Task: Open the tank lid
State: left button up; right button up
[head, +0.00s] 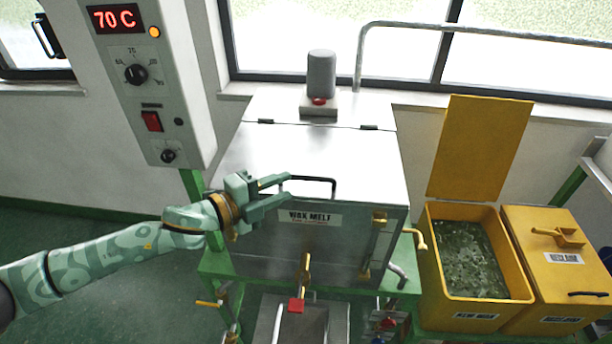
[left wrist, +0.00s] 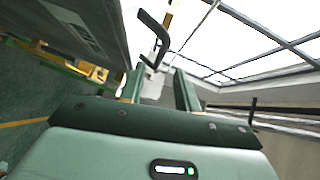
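The tank (head: 285,245) is a metal box labelled "WAX MELT" on a green stand. Its silver lid (head: 310,150) lies shut, hinged at the back. A black bar handle (head: 318,180) is on the lid's front edge; it also shows in the left wrist view (left wrist: 151,38), just beyond the fingertips. My left gripper (head: 287,189) is open at the handle's left end, with one finger above and one below in the head view. I cannot tell whether the fingers touch it. The left wrist view shows both fingers apart (left wrist: 158,82). My right gripper is not in view.
A control box (head: 150,85) reading 70 C hangs left of the tank. A grey cylinder (head: 321,75) stands behind the lid, and a metal pipe (head: 440,25) rises at the back. An open yellow bin (head: 432,270) and a closed yellow bin (head: 535,285) stand on the right.

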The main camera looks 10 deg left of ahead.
aim_at(304, 178)
pick_arm(q)
jog(key=x, duration=0.7)
jog(key=shift+a, duration=0.15)
grip_shut()
